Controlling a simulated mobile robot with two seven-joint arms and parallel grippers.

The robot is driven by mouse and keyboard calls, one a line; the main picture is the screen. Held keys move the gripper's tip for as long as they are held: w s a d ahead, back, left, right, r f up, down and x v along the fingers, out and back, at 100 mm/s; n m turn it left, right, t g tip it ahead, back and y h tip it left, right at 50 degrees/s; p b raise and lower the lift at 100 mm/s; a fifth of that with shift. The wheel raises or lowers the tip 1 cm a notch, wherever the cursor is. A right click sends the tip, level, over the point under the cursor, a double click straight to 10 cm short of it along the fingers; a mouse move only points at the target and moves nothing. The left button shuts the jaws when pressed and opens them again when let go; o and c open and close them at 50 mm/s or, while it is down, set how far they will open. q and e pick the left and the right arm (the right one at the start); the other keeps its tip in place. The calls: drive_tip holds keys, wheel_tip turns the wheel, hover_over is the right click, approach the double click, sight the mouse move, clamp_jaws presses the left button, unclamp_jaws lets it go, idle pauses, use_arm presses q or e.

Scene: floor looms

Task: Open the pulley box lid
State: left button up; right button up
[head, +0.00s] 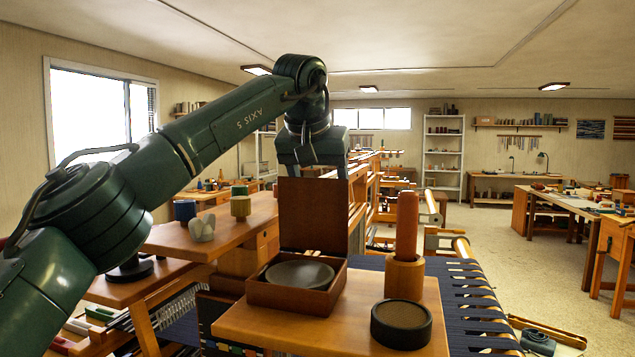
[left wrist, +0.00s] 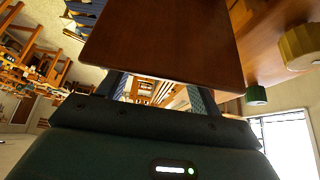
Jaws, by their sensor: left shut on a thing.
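The pulley box (head: 258,293) is a reddish-brown wooden box on the front wooden table. A dark round disc (head: 300,274) lies inside it. The box lid (head: 313,215) stands about upright at the back of the box, so the box is open. My left gripper (head: 313,172) is at the lid's top edge and shut on it. In the left wrist view the lid (left wrist: 165,42) fills the upper middle, in front of the fingers of my left gripper (left wrist: 160,90). My right gripper is in neither view.
Right of the box stand a red cylinder (head: 407,225) in a wooden holder (head: 404,277) and a dark round tin (head: 401,325). Yarn spools (head: 240,206) sit on a bench at left. Dark blue loom cloth (head: 465,300) stretches beyond the table's right edge.

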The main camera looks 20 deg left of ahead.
use_arm(q)
drive_tip(key=shift+w+r, duration=0.2)
drive_tip(key=shift+w, duration=0.15)
drive_tip(key=shift+w+a+g, duration=0.1)
drive_tip(key=shift+g, duration=0.3)
drive_tip(key=o, duration=1.1)
drive_tip(key=shift+f, duration=0.1)
drive_tip(key=shift+c, duration=0.2)
drive_tip(key=o, duration=0.3)
drive_tip(key=shift+f, duration=0.2)
drive_tip(key=shift+o, duration=0.2)
drive_tip(key=v, duration=0.7)
drive_tip(key=shift+r, duration=0.3)
drive_tip(key=shift+f, duration=0.1)
